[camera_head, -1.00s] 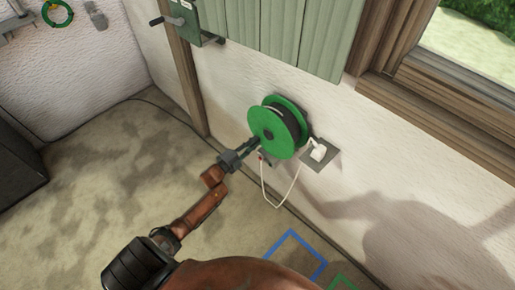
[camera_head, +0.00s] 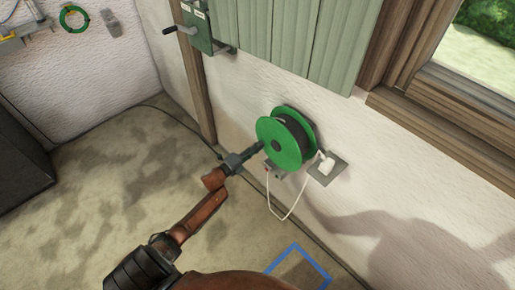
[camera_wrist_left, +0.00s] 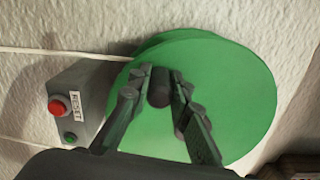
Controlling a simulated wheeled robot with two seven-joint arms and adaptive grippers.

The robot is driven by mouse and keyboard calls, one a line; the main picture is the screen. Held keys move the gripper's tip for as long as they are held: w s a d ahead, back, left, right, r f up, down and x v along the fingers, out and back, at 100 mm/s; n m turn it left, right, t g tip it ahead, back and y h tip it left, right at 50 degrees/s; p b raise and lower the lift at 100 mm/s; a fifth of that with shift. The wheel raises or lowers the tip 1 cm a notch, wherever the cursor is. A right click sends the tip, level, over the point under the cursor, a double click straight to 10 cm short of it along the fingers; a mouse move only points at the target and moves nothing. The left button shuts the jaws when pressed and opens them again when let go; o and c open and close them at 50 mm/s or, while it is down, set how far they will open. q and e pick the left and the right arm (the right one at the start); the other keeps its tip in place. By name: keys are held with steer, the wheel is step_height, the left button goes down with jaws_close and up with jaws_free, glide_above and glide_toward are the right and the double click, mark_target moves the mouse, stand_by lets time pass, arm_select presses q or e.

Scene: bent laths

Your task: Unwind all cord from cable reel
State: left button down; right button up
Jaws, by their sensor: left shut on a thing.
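The cable reel (camera_head: 271,131) is a green-flanged drum on the white wall, with dark windings (camera_head: 296,132) between its flanges. It fills the middle of the left wrist view (camera_wrist_left: 235,90). My left gripper (camera_head: 260,147) reaches the left side of the near flange. In the left wrist view its two fingers are shut on a dark round knob (camera_wrist_left: 159,88) that stands out from the flange. A white cord (camera_head: 291,211) hangs in a loop below the reel, by a white plug (camera_head: 325,165) at a wall plate. My right gripper is not in view.
A grey box (camera_wrist_left: 84,100) with a red button and a green button, lettered RESET, sits beside the reel. Green boards (camera_head: 290,40) and a window frame (camera_head: 440,130) are above. A blue floor outline (camera_head: 312,262) lies below.

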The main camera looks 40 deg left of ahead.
arm_select(q)
steer(key=shift+a, duration=0.1)
steer(key=c, duration=1.8)
jaws_free()
steer(key=shift+o, duration=0.2)
steer(key=s+a, duration=0.2)
steer(key=s, duration=1)
steer(key=shift+a, duration=0.1)
